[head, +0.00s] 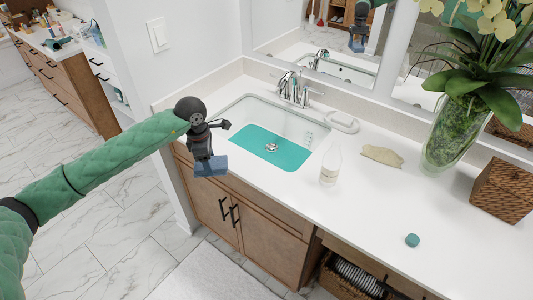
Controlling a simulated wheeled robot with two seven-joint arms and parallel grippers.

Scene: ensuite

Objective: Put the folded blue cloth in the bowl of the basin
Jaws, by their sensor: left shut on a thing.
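My left gripper (203,157) comes in on the green arm from the left and points down. It is shut on the folded blue cloth (211,168), which hangs just below its fingers. The cloth is in front of the counter's front edge, to the left of the basin's bowl (293,126). The bowl is a white rectangular sink set in the counter, with teal on its floor and a round metal drain. The cloth appears outside the bowl. My right gripper is not in view.
A chrome faucet (291,89) stands behind the bowl. A white bottle (330,167), a beige cloth-like piece (382,156), a teal round object (412,240), a plant vase (455,130) and a wicker box (503,190) are to the right. The front counter is mostly clear.

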